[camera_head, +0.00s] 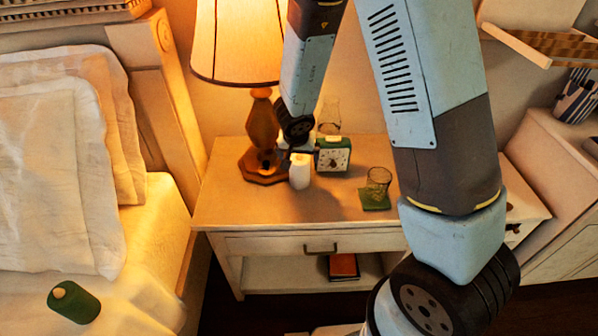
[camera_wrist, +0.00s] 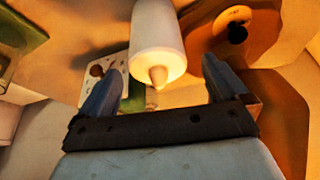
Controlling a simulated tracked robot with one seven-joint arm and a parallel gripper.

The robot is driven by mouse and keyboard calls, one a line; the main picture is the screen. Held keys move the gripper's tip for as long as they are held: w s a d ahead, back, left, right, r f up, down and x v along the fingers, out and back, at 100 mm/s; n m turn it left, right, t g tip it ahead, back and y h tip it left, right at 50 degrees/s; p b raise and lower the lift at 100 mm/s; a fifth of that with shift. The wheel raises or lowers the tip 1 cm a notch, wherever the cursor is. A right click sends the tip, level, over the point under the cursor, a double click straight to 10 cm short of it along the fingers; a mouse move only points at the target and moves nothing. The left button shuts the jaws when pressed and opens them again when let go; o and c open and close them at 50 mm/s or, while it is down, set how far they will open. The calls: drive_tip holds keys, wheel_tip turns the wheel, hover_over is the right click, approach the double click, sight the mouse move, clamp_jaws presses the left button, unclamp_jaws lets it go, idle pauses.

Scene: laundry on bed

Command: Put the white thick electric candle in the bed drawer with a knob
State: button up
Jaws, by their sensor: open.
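The white thick candle (camera_head: 300,173) stands upright on the nightstand top, in front of the lamp base and left of the clock. In the wrist view the candle (camera_wrist: 157,45) appears upside down, its flame-shaped tip pointing toward my gripper. My gripper (camera_head: 298,150) is open just above and behind the candle. In the wrist view its fingers (camera_wrist: 162,88) lie to either side of the candle's tip, with gaps showing. The nightstand drawer (camera_head: 275,245) is closed and has a dark bar handle. A dark knob-like spot (camera_head: 514,228) shows at the right, partly behind my arm.
A lit lamp (camera_head: 262,135), a green clock (camera_head: 333,155) and a glass (camera_head: 378,182) on a green coaster share the nightstand top (camera_head: 235,205). A red-orange book (camera_head: 343,266) lies on the shelf below.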

drive_tip(key=shift+x, duration=1.55)
drive_tip(key=shift+s+x, duration=0.2)
drive_tip(key=shift+x, duration=0.8)
drive_tip(key=shift+d+f, duration=0.1)
drive_tip(key=c, duration=1.2)
